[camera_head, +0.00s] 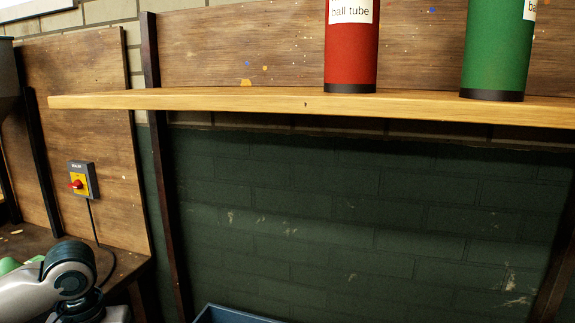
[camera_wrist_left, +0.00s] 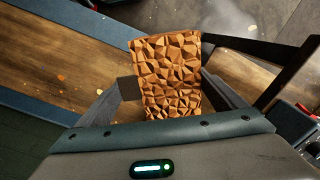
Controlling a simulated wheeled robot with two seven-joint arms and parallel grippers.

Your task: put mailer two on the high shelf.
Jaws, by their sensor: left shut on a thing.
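My left gripper (camera_wrist_left: 172,92) is shut on a brown-orange package with a faceted, crinkled surface (camera_wrist_left: 168,62), which I take for mailer two; no label shows on it. The package sits between the two dark fingers in the left wrist view. In the head view only part of my left arm shows at the lower left, and its gripper and the package are out of view. The high shelf (camera_head: 220,99) is a pale wooden board across the upper part of the head view. My right gripper is in neither view.
A red ball tube (camera_head: 351,55) and a green ball tube (camera_head: 494,60) stand on the shelf. Its left part is bare. Dark posts (camera_head: 165,190) flank the green brick wall. A switch box (camera_head: 82,181) is at left, a blue container (camera_head: 232,314) below.

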